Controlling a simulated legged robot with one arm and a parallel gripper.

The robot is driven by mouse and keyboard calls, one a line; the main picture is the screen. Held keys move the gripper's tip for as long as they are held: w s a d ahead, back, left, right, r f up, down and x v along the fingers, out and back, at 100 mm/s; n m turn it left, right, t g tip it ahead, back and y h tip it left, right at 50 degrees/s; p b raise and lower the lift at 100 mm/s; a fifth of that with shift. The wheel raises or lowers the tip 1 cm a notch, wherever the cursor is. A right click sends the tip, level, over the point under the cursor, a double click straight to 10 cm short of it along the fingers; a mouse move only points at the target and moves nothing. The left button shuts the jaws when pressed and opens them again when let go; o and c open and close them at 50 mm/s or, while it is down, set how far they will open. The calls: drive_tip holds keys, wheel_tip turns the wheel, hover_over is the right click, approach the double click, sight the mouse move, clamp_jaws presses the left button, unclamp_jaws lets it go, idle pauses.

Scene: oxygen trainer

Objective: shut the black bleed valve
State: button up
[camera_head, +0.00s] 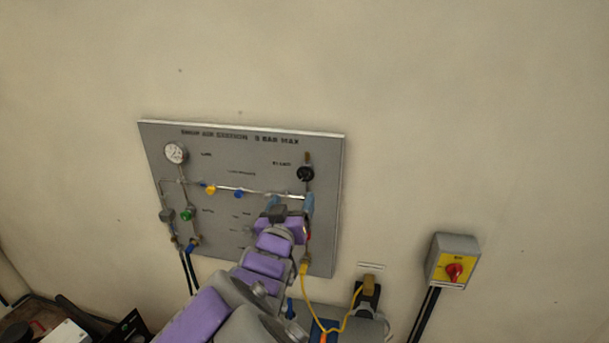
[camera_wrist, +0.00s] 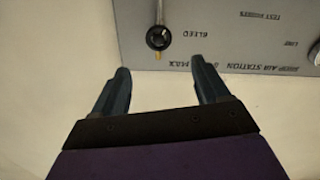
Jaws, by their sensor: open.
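The black bleed valve (camera_head: 305,174) is a round black knob at the upper right of the grey panel, with a short brass stem above it. In the wrist view the black bleed valve (camera_wrist: 159,38) shows at the top, beside the label BLEED, with the panel upside down. My gripper (camera_head: 291,202) is in front of the panel, below the knob in the head view. In the wrist view my gripper (camera_wrist: 160,78) has its two blue fingers spread apart with nothing between them. The knob lies beyond the fingertips, roughly in line with the gap, and looks apart from them.
The grey panel (camera_head: 240,150) carries a gauge (camera_head: 176,152), a green knob (camera_head: 187,214), yellow and blue handles and thin pipes. A yellow box with a red switch (camera_head: 454,270) is on the wall at right. A yellow cord (camera_head: 308,295) hangs below the panel. The wall above is bare.

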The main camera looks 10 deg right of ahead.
sight(304, 175)
drive_tip(key=x, duration=1.3)
drive_tip(key=c, duration=1)
